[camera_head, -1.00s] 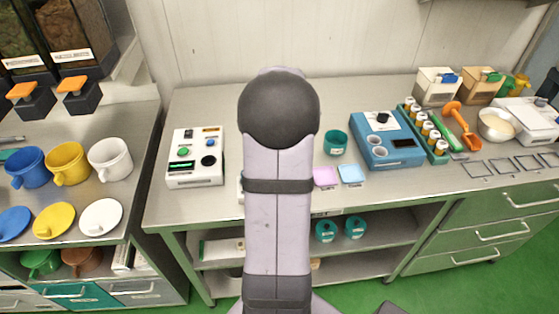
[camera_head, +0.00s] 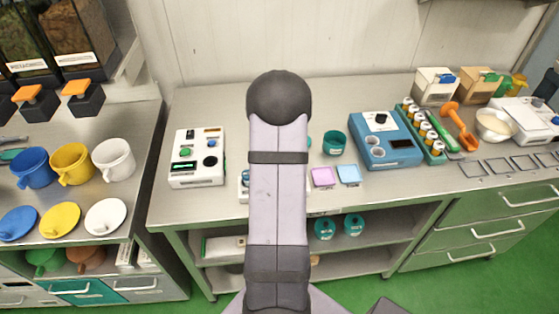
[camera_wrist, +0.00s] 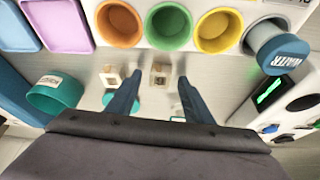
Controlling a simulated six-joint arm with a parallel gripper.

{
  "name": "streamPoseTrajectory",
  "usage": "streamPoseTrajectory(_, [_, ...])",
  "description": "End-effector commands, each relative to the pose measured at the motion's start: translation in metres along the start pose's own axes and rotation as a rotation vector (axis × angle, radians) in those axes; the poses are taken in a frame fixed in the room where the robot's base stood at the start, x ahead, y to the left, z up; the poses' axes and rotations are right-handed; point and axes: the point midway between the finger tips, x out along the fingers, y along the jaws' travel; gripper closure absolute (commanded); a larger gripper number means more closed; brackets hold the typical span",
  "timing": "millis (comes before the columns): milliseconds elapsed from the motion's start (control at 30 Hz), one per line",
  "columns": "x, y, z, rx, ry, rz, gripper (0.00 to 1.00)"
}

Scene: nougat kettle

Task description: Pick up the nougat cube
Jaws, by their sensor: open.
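Two small cubes stand on the metal worktop in the wrist view: a brownish one (camera_wrist: 160,75) and a paler one (camera_wrist: 110,77) to its left. I cannot tell for sure which is the nougat cube. My gripper (camera_wrist: 160,78) is open and empty, its two dark blue fingers reaching toward the cubes. The brownish cube shows in the gap between the fingertips, and the paler one lies outside the left finger. A teal round thing shows partly behind the left finger. In the head view my arm hides the gripper and both cubes.
Orange (camera_wrist: 119,24), green (camera_wrist: 168,25) and yellow (camera_wrist: 217,30) cups sit in a white holder beyond the cubes, beside a lettered blue-topped cylinder (camera_wrist: 280,50). A teal cup (camera_wrist: 55,92) is at left. A white control box (camera_head: 197,157) and blue machine (camera_head: 380,140) flank my arm.

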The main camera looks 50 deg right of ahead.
Motion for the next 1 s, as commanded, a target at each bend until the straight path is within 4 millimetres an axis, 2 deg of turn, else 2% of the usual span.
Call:
streamPoseTrajectory(300, [0.004, 0.000, 0.000, 0.000, 0.001, 0.000, 0.53])
streamPoseTrajectory(333, [0.004, 0.000, 0.000, 0.000, 0.001, 0.000, 0.55])
streamPoseTrajectory(500, [0.004, 0.000, 0.000, 0.000, 0.001, 0.000, 0.96])
streamPoseTrajectory(833, [0.002, 0.000, -0.001, 0.000, 0.002, 0.000, 0.97])
streamPoseTrajectory(1000, [-0.008, 0.000, -0.006, 0.000, 0.005, 0.000, 0.97])
